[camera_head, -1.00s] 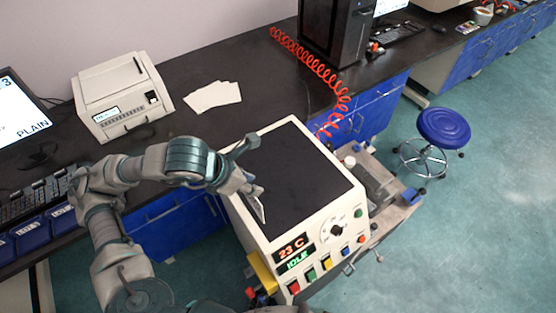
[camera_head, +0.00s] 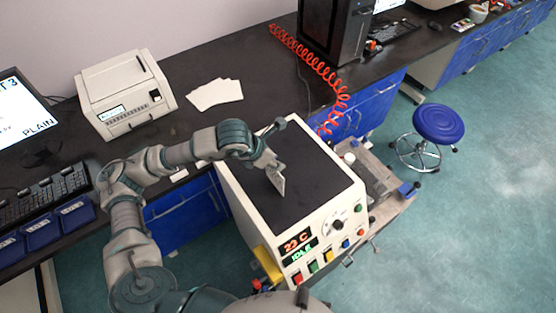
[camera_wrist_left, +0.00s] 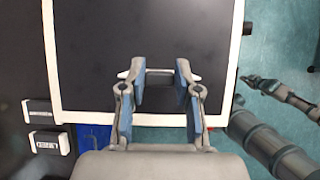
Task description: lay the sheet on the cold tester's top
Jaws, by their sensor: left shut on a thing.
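The tester (camera_head: 300,225) is a pale box with a flat dark top (camera_head: 310,165); its front panel reads 23 C and IDLE. My left gripper (camera_head: 271,165) is above the middle of this top. It is shut on a small, thin pale sheet (camera_head: 278,183), which hangs steeply tilted from the fingers. I cannot tell whether its lower edge touches the top. In the left wrist view my left gripper (camera_wrist_left: 160,80) is over the dark top (camera_wrist_left: 90,60) inside its white rim, with the sheet largely hidden by the fingers.
Several white sheets (camera_head: 215,94) lie on the dark bench beside a pale printer-like machine (camera_head: 122,95). A red coiled hose (camera_head: 318,80) runs behind the tester. A blue stool (camera_head: 438,123) stands on the floor at right. The visible tester top is otherwise clear.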

